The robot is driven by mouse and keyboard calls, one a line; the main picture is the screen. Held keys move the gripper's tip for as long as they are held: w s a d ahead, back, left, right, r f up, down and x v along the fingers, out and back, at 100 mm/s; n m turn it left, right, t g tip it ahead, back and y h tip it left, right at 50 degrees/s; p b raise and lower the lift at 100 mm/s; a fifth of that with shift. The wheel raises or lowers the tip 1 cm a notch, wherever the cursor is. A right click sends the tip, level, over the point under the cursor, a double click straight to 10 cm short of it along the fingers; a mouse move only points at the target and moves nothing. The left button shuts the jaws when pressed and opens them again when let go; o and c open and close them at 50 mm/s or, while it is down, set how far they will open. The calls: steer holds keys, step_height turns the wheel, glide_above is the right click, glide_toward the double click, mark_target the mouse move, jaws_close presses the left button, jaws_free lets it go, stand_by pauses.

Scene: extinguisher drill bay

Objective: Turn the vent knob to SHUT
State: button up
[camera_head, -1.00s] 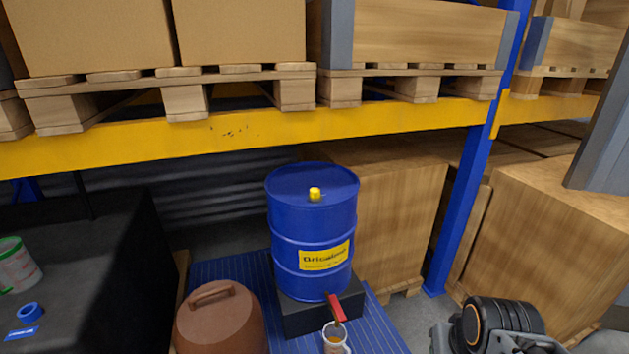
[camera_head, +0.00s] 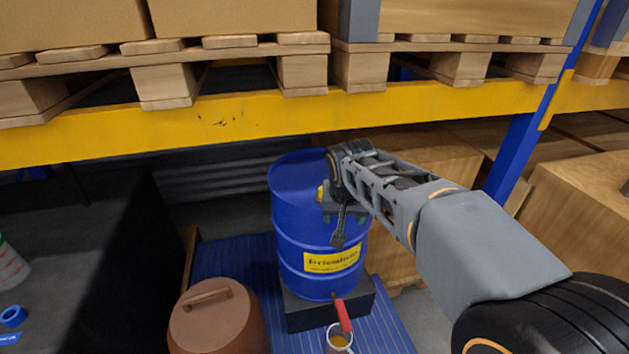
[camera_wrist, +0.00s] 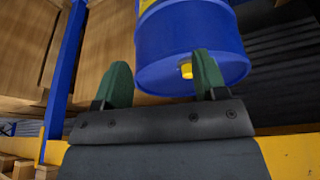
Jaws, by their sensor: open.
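The yellow vent knob (camera_head: 321,193) sits on top of the blue drum (camera_head: 297,235), partly hidden behind my gripper in the head view. It also shows in the wrist view as a small yellow knob (camera_wrist: 186,70) on the drum's top (camera_wrist: 195,75). My gripper (camera_head: 328,195) is at the drum's top, close to the knob in the head view. In the wrist view my gripper (camera_wrist: 158,80) has its two green fingers wide apart, with the knob near the right finger and nothing held. No SHUT marking can be read.
A yellow rack beam (camera_head: 230,125) crosses above and behind the drum. A brown lidded container (camera_head: 215,320) stands at front left, a dark bench (camera_head: 80,250) further left, and wooden crates (camera_head: 580,220) to the right.

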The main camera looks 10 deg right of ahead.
steer(key=w+a+r+m+h+p, duration=0.1)
steer(key=w+r+m+p, duration=0.1)
steer(key=w, duration=0.6)
steer(key=w+a+r+m+p, duration=0.1)
steer(key=w+a+r+m, duration=0.1)
steer(key=w, duration=0.7)
steer(key=shift+h, duration=0.3)
steer(key=p+x, duration=0.2)
steer(key=x, duration=1.1)
steer(key=shift+d+f, duration=0.2)
steer(key=shift+d, duration=0.05)
steer(key=c, duration=0.9)
